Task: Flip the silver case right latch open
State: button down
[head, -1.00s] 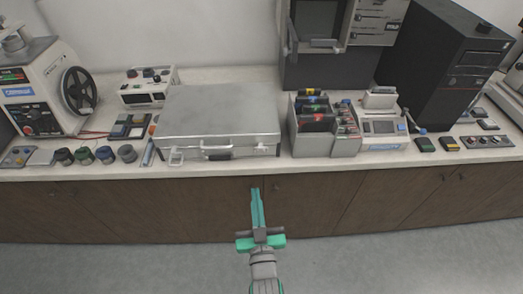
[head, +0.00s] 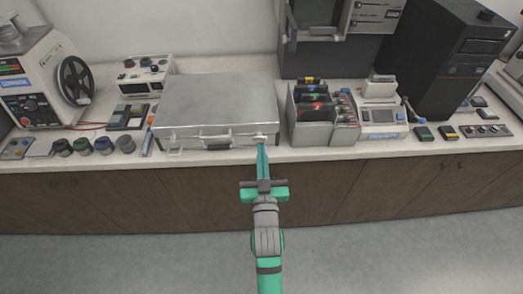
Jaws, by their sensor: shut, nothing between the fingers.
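The silver case (head: 215,103) lies flat and closed on the counter, its front facing me. A handle (head: 216,135) sits at the middle of its front, and the left latch (head: 176,151) hangs outward at the front left. The right latch (head: 260,137) is at the front right, small and partly covered by my fingertips; I cannot tell its exact position. My gripper (head: 262,147) is shut and empty, its tips at or just under the right latch. I cannot tell whether they touch it.
A grey bin of dark cartridges (head: 312,127) stands close to the right of the case. Several dark knobs (head: 103,146) and a blue-grey tray (head: 127,117) are to the left. The counter front edge (head: 215,158) runs just below the case. The floor in front is clear.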

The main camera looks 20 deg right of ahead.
jog(key=w, duration=0.2)
jog(key=w+d+f, duration=0.1)
jog(key=w, duration=0.2)
jog(key=w+d+f, duration=0.1)
jog(key=w, duration=0.1)
jog(key=shift+w, duration=0.3)
jog(key=shift+s+f, duration=0.1)
jog(key=shift+f, duration=0.3)
jog(key=shift+s+f, duration=0.15)
jog(key=shift+f, duration=0.05)
dwell(0.6)
jog(key=shift+a, duration=0.1)
jog(key=shift+f, duration=0.1)
